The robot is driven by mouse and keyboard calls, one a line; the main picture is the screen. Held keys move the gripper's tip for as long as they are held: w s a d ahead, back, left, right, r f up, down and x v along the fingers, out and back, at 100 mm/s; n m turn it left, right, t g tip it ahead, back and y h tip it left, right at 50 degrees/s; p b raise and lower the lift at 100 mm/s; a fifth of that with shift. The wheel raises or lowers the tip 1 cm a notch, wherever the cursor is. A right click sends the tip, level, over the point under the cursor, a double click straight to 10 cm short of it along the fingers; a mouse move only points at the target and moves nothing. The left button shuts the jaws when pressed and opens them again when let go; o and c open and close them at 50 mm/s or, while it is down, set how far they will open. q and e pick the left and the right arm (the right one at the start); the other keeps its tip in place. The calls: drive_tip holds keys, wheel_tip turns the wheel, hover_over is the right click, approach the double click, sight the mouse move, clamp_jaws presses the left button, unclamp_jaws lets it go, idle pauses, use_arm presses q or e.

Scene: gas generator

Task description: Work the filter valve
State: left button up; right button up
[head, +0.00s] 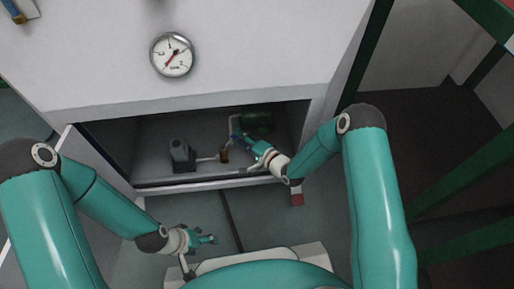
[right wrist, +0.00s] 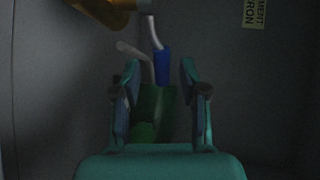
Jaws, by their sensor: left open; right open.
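In the right wrist view a lever with a blue sleeve (right wrist: 162,65) and a pale bent rod stand just ahead of my right gripper (right wrist: 162,88). A green body (right wrist: 152,112) shows between its fingers. I cannot tell for sure which part is the filter valve. In the head view my right gripper (head: 246,141) is inside the open compartment, near a brass fitting (head: 223,155) and in front of a dark green cylinder (head: 257,119). It is open, and no grip on anything shows. My left gripper (head: 207,239) is open and empty, outside and below the compartment.
The compartment's front lip (head: 215,184) runs below my right wrist. A gauge (head: 172,55) is on the panel above. An amber part (right wrist: 103,12) and yellow label (right wrist: 254,13) show in the wrist view.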

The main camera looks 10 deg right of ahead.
drive_tip(key=v, duration=0.9)
